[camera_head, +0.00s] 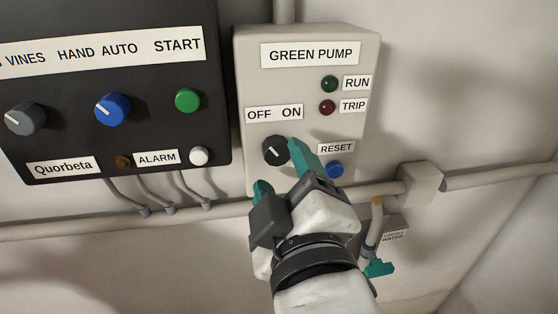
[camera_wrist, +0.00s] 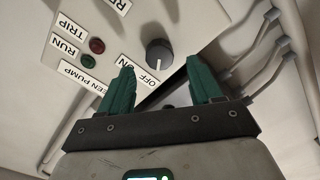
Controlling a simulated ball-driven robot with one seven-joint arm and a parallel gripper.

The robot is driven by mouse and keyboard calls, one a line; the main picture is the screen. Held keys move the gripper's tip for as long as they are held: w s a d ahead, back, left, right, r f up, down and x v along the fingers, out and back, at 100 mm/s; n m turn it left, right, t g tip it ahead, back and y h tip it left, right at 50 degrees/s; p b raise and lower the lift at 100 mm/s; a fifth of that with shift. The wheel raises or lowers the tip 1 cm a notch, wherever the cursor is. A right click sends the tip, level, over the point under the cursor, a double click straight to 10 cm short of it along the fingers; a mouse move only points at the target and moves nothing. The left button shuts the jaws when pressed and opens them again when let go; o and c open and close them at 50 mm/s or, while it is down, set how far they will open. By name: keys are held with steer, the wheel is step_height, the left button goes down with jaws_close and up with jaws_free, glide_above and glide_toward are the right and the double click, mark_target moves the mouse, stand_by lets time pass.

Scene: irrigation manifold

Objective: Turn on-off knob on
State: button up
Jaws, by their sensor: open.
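The black on-off knob (camera_head: 275,150) sits on the light grey GREEN PUMP box (camera_head: 247,82), below the OFF and ON label (camera_head: 274,113). My gripper (camera_head: 279,164) is open with teal fingers near the knob, one finger at its right and the other below it. In the wrist view the knob (camera_wrist: 158,54) shows beyond and between the open fingertips (camera_wrist: 160,64), with no visible contact. The green RUN lamp (camera_head: 329,84) and red TRIP lamp (camera_head: 327,107) look dark.
A blue RESET button (camera_head: 335,170) is close to the right of my gripper. A dark panel (camera_head: 60,88) with a blue knob (camera_head: 112,109) and green START button (camera_head: 187,100) stands left. A pipe (camera_head: 80,226) runs along the wall below both boxes.

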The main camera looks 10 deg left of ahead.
mark_target(278, 156)
steer(key=shift+x, duration=1.75)
steer(key=shift+c, duration=0.4)
steer(key=c, duration=1)
steer(key=shift+o, duration=0.2)
steer(key=shift+m, duration=0.4)
steer(key=m, duration=0.2)
steer(key=shift+f+m, duration=0.1)
steer(key=shift+m, duration=0.3)
steer(key=m+b, duration=0.1)
steer(key=m, duration=0.2)
steer(key=shift+m, duration=0.4)
steer(key=m+b, duration=0.2)
steer(key=m, duration=0.4)
steer(key=shift+d, duration=0.1)
steer(key=shift+m, duration=0.4)
